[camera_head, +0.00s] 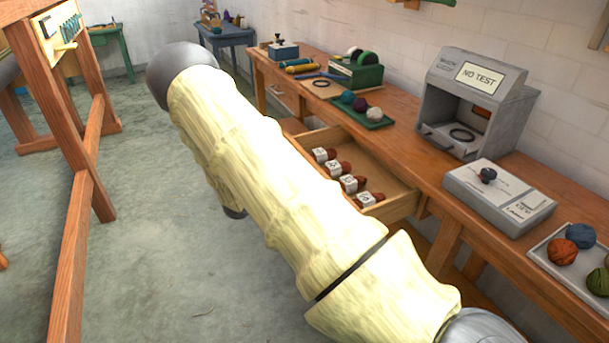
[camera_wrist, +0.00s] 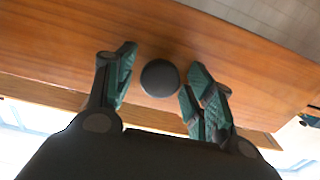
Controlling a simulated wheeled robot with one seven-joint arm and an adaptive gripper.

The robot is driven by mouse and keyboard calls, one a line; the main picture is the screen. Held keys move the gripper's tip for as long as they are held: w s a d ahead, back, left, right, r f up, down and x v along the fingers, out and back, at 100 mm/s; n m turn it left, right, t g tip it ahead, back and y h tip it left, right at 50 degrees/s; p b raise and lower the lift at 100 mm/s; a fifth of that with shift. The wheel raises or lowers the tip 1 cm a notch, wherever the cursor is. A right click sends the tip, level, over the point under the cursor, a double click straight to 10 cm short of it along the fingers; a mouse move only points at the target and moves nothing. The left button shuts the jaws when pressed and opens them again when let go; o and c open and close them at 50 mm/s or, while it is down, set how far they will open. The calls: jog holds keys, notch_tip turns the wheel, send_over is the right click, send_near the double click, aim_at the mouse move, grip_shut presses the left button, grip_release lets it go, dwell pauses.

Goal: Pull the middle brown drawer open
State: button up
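A brown drawer (camera_head: 398,206) stands pulled out from the workbench in the head view. Its front is hidden behind my arm, so how far it reaches out cannot be seen. In the wrist view a dark round knob (camera_wrist: 160,78) sits on a brown wooden face (camera_wrist: 60,50). My gripper (camera_wrist: 163,58) is open, with one green-padded finger on each side of the knob. Narrow gaps show between the knob and the pads. My gripper is hidden behind my arm in the head view.
Red-brown skeins with white labelled blocks (camera_head: 348,183) lie in the drawer. The workbench (camera_head: 420,160) bears a grey test box (camera_head: 470,95), a grey device (camera_head: 498,196) and wool trays. A wooden frame (camera_head: 80,200) stands at left. Floor between is clear.

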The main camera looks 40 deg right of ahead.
jog(key=shift+a, duration=0.1)
jog(key=v, duration=1.1)
jog(key=shift+a, duration=0.35)
jog(key=shift+w, duration=0.15)
